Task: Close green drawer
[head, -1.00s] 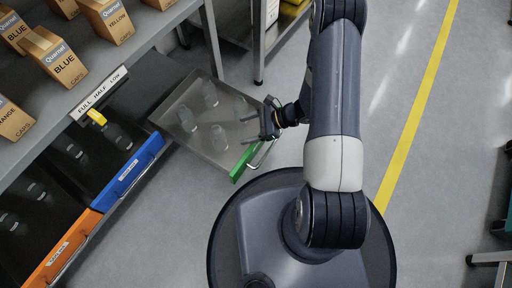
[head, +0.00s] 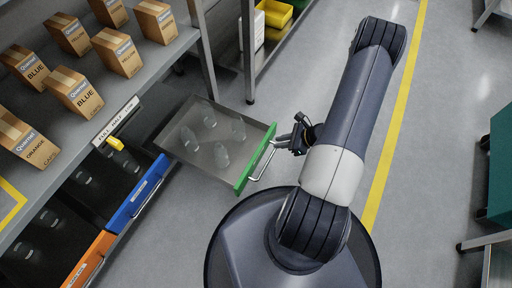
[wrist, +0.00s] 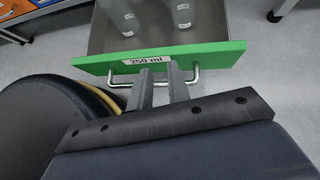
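The green drawer (head: 257,158) is pulled out from the rack, with its green front and silver handle (head: 262,163) facing right. Several clear bottles stand inside it. In the wrist view the green front (wrist: 200,55) bears a "250 ml" label, and the handle (wrist: 122,86) runs across below it. My gripper (head: 284,138) is just outside the drawer front, by the handle. In the wrist view its two fingers (wrist: 160,72) point at the front with a gap between them and overlap the handle. Whether they touch it is unclear. Nothing shows held between them.
A blue drawer (head: 137,192) and an orange drawer (head: 92,258) sit left of the green one, less far out. Cardboard boxes (head: 75,92) stand on the shelf above. A rack leg (head: 249,55) stands behind the drawer.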

